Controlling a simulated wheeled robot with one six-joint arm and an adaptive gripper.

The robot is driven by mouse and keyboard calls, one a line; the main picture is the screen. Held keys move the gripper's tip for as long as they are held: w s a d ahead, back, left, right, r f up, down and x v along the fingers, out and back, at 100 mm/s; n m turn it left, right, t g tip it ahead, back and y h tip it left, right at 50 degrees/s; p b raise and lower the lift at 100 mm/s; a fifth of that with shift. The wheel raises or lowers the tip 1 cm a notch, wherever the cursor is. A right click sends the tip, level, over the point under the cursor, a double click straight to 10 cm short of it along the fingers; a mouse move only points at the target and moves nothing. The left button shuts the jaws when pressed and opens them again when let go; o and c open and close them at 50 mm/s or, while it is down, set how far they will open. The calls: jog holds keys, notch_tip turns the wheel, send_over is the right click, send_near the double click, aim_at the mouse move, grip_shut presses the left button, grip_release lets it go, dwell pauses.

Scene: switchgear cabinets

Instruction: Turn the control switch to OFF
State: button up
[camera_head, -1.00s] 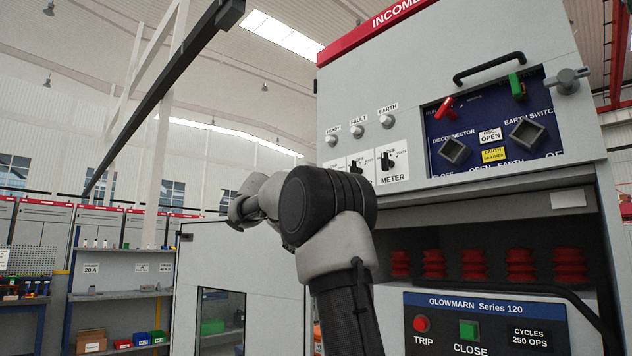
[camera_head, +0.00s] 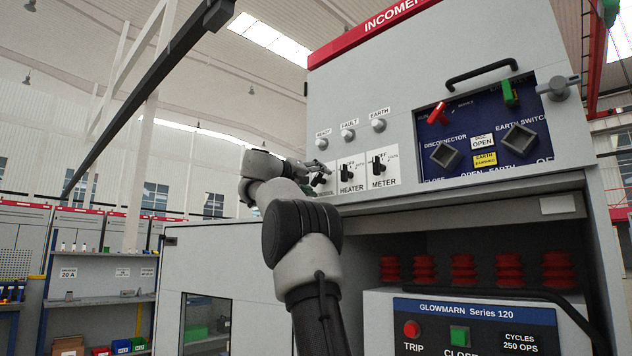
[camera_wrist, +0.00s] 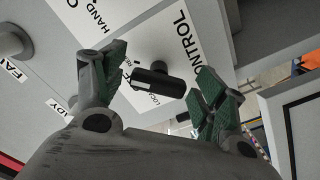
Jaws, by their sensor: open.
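The knob's bar lies nearly crosswise between my fingers, and part of the lettering is cut off. My gripper (camera_wrist: 163,72) is open, with one green-padded fingertip on each side of the knob. I see no clear contact, and the depth between pads and knob is hard to tell. In the head view my gripper (camera_head: 316,167) is at the leftmost switch of the row, partly covering the control switch (camera_head: 320,181).
The heater switch (camera_head: 347,172) and meter switch (camera_head: 377,166) sit close to the right. Indicator lamps (camera_head: 348,134) stick out above. A ledge (camera_head: 450,190) runs below the panel. A disconnector panel (camera_head: 480,140) with a black handle above lies further right.

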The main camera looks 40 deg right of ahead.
jog(key=c, duration=1)
jog(key=shift+c, duration=0.2)
jog(key=shift+n, duration=0.3)
jog(key=n, duration=0.4)
jog(key=shift+n, duration=2.1)
jog(key=o, duration=1)
jog(key=shift+o, duration=0.2)
jog(key=shift+r, duration=0.1)
